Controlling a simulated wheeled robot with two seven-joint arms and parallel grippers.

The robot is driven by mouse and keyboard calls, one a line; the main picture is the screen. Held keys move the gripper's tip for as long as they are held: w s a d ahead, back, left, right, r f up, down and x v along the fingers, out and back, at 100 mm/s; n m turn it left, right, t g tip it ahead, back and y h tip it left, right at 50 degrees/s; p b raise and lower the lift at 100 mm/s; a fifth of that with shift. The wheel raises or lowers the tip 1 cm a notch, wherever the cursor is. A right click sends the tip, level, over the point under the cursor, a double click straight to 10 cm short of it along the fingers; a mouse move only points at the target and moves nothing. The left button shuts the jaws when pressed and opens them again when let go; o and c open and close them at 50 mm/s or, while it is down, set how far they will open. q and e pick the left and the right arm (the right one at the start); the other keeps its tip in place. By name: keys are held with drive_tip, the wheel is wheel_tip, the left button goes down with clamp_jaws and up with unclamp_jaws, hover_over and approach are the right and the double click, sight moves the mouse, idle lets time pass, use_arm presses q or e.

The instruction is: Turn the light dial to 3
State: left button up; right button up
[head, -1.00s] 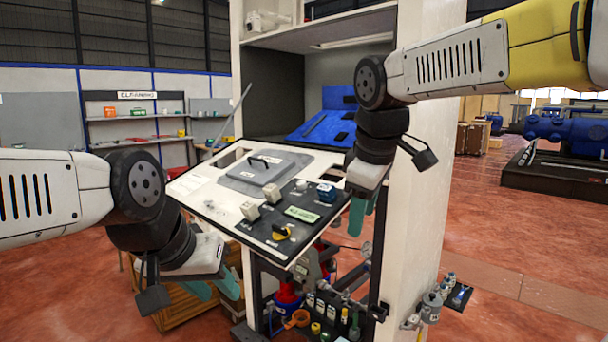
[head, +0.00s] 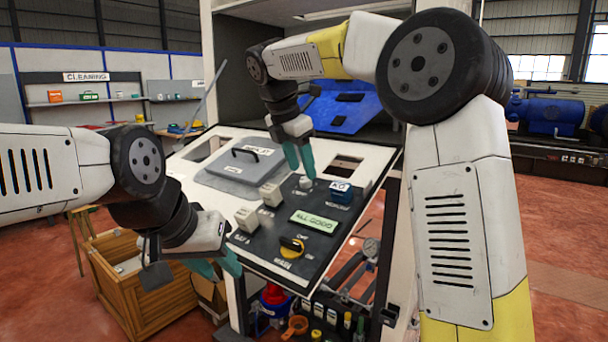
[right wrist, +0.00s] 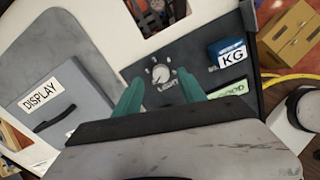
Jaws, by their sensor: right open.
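The light dial (right wrist: 160,74) is a small whitish round knob on the dark control panel, with the label LIGHT beside it in the right wrist view. In the head view the dial (head: 305,183) sits just below my right gripper. My right gripper (head: 300,172) is open, its teal fingers pointing down at the dial. In the right wrist view the fingers (right wrist: 160,97) are spread on either side, a little short of the dial. Which number it points to is too small to read. My left gripper (head: 220,268) hangs by the panel's lower left edge, its fingertips partly hidden.
The panel also carries a blue KG block (head: 341,190), a green ALL GOOD screen (head: 313,222), a black and yellow main switch (head: 291,245) and whitish switches (head: 247,219). A grey display lid (head: 240,165) lies left of the dial. A wooden crate (head: 140,290) stands below left.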

sight(304, 180)
drive_tip(key=shift+x, duration=1.55)
clamp_jaws()
